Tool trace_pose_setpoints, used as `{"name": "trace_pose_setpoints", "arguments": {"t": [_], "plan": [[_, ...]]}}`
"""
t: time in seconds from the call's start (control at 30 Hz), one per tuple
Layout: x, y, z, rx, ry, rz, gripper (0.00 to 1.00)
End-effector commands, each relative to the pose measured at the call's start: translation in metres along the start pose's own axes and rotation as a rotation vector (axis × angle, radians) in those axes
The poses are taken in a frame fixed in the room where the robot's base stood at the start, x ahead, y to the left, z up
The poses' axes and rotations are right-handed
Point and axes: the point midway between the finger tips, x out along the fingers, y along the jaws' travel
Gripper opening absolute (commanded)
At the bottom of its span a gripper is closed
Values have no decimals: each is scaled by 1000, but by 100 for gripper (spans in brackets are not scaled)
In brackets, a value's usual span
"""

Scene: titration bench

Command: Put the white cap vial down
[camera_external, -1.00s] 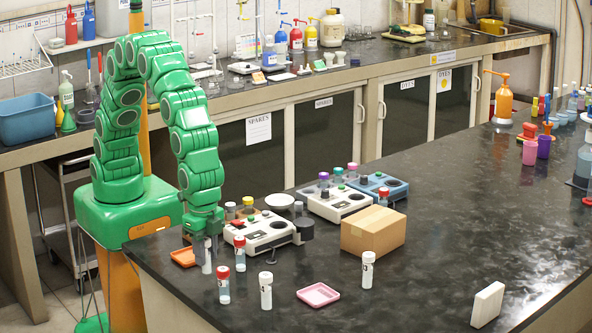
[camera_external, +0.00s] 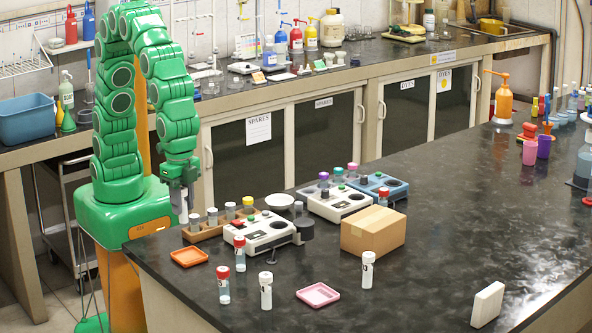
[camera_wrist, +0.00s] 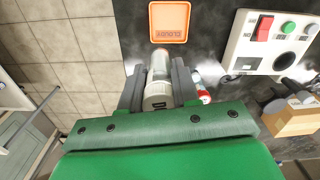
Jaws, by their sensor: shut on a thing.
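My gripper (camera_external: 179,198) is shut on a white cap vial (camera_external: 183,214) and holds it near the bench's left end, left of the wooden rack. In the wrist view, the two dark fingers (camera_wrist: 158,72) close on both sides of the vial (camera_wrist: 157,92), whose white cap faces the camera. An orange tray (camera_external: 189,257), marked CLOUDY in the wrist view (camera_wrist: 168,22), lies empty on the bench, in front of the gripper. A pink tray (camera_external: 318,294) lies empty farther right. Two other white cap vials (camera_external: 265,290) (camera_external: 367,270) stand upright on the bench.
Two red cap vials (camera_external: 240,254) (camera_external: 223,285) stand right of the orange tray. A wooden rack (camera_external: 206,233) with several vials sits behind it, next to a white instrument (camera_external: 262,236). A cardboard box (camera_external: 373,231) and a white block (camera_external: 487,304) stand farther right.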

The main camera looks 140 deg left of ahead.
Motion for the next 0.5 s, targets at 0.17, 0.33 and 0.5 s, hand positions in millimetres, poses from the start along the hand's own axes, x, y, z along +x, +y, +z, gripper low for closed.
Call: {"name": "trace_pose_setpoints", "arguments": {"t": [0.17, 0.33, 0.5], "plan": [[-7, -5, 16, 0, -1, -1, 2], [-11, -7, 26, 0, -2, -1, 2], [-12, -8, 29, 0, -2, -1, 2]]}}
